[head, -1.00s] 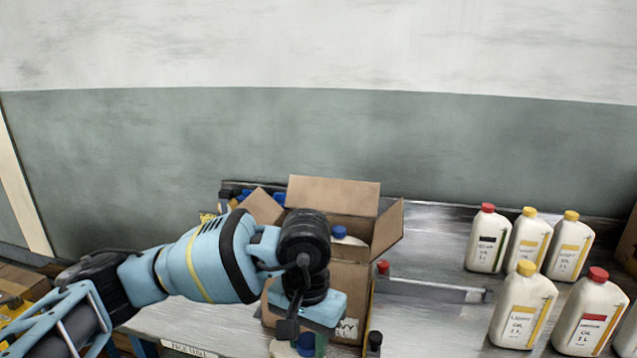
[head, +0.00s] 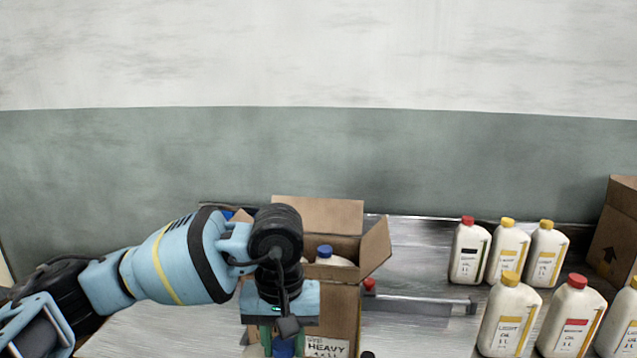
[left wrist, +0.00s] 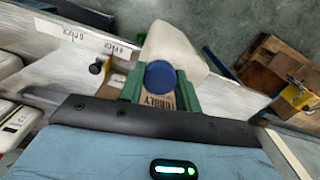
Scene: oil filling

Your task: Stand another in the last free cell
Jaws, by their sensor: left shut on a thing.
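The open cardboard box (head: 346,298) labelled HEAVY stands on the bench in the head view. A white bottle with a blue cap (head: 325,252) shows inside it; my arm hides much of the box's interior. My left gripper (head: 284,341) is in front of the box, low in the picture, pointing down. In the left wrist view, its green fingers (left wrist: 160,88) are shut on a white bottle (left wrist: 172,48) with a blue cap. In the head view only a bit of that cap shows between the fingers. My right gripper is not in view.
Several white bottles with red and yellow caps, such as a red-capped one (head: 573,318), stand at the right. Another cardboard box (head: 617,235) is at the far right.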

